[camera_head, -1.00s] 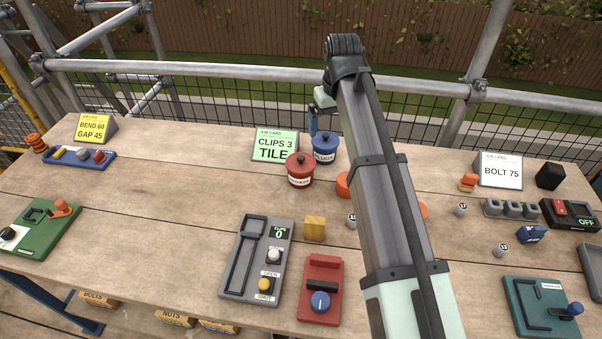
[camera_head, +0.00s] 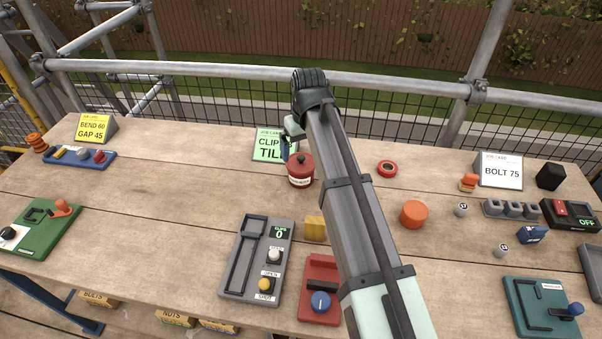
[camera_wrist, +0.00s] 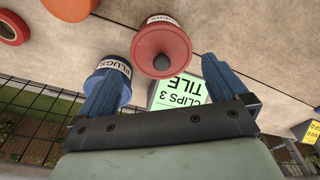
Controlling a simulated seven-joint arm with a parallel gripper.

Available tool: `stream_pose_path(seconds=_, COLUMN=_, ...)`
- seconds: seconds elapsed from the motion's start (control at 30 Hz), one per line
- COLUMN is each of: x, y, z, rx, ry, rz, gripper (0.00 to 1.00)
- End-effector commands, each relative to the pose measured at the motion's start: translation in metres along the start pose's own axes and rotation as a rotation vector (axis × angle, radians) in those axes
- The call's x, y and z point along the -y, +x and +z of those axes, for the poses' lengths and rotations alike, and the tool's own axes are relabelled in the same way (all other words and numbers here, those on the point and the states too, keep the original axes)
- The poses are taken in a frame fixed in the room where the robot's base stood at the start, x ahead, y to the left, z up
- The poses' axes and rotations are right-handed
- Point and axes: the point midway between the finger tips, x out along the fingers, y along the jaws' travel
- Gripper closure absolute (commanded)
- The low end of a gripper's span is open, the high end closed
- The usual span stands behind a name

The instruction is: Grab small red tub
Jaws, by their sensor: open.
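The small red tub (camera_head: 301,170) with a dark knob on its lid stands on the bench in front of the green card. It also shows in the wrist view (camera_wrist: 162,48), upper middle, beyond and between my fingertips. My gripper (camera_wrist: 158,82) is open and empty, with blue fingers spread. The blue tub (camera_wrist: 104,78), labelled PLUGS, is close beside the left finger in the wrist view; whether they touch I cannot tell. In the head view my arm hides the blue tub, and the gripper tip shows just behind the red tub.
The green CLIPS 3 TILE card (camera_head: 268,144) stands behind the red tub. An orange cylinder (camera_head: 413,214) and a red ring (camera_head: 387,168) lie to the right of my arm. A grey clip device (camera_head: 255,258) and wooden block (camera_head: 315,228) are nearer the front.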

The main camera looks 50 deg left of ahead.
Motion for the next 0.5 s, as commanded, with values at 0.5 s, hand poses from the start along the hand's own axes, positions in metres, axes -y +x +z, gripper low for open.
stream_pose_path(seconds=0.5, x=0.002, y=0.042, z=-0.003, rx=0.002, ry=0.000, rz=0.000, gripper=0.00)
